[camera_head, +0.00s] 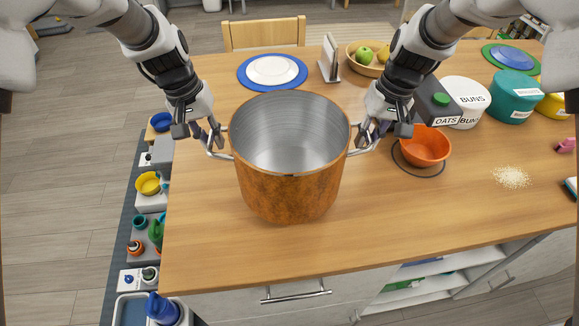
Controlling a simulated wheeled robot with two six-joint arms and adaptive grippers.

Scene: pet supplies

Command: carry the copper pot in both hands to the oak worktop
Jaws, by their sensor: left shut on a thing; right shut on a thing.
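The copper pot (288,195) is upright, with a mottled copper outside and a bare silver inside that looks empty. It shows over the left part of the oak worktop (430,220). I cannot tell whether its base touches the wood or hangs just above it. My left gripper (212,138) is shut on the pot's left handle. My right gripper (370,136) is shut on its right handle.
Behind the pot are a white plate on a blue one (272,70), a grey stand (329,60) and a fruit bowl (367,62). An orange bowl (426,146), labelled canisters (464,98) and crumbs (512,177) are to the right. The worktop's front is clear.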

